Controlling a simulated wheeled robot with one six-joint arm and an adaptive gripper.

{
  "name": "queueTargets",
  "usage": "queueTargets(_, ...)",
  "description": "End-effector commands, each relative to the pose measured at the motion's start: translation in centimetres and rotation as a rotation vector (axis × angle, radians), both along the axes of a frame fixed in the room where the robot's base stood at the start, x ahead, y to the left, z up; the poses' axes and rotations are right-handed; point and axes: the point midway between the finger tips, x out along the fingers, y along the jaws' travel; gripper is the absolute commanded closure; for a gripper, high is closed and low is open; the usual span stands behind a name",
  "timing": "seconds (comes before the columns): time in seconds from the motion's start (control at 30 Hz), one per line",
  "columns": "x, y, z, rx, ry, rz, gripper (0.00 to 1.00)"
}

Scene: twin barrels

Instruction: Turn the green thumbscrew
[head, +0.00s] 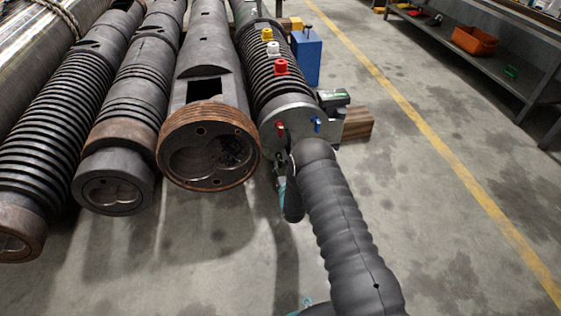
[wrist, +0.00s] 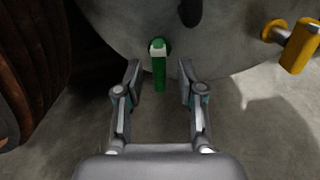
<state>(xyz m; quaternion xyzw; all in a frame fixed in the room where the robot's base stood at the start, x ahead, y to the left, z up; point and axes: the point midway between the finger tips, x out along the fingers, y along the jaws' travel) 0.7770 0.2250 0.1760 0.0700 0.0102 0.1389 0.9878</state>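The green thumbscrew (wrist: 159,72) sticks out from the lower part of a grey round end plate (wrist: 110,25) in the wrist view. Its flat handle hangs upright, with a pale band near its top. My gripper (wrist: 160,76) is open, with one finger on each side of the handle and a visible gap on both sides. The fingers appear apart from the thumbscrew. In the head view, the end plate (head: 297,118) caps the rightmost barrel. My arm covers its lower part there, and I cannot make out the green thumbscrew.
A yellow handle (wrist: 301,46) sits to the right in the wrist view. Red (head: 280,129) and blue (head: 317,125) handles are on the plate's upper part. A rusty-rimmed barrel (head: 208,110) lies close on the left. Wood blocks (head: 357,123) lie right; the floor beyond is open.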

Motion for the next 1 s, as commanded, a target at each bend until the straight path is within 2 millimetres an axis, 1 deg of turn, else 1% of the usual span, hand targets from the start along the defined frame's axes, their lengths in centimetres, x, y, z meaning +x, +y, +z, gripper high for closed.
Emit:
queueTargets(0.5, -4.3, -1.2, 0.1, 0.000, 0.001, 0.000, 0.61)
queueTargets(0.6, -4.9, -1.4, 0.1, 0.000, 0.000, 0.001, 0.61)
queueTargets(0.73, -5.3, -1.5, 0.1, 0.000, 0.000, 0.001, 0.61)
queueTargets(1.0, -5.2, -1.5, 0.0, 0.000, -0.001, 0.001, 0.61)
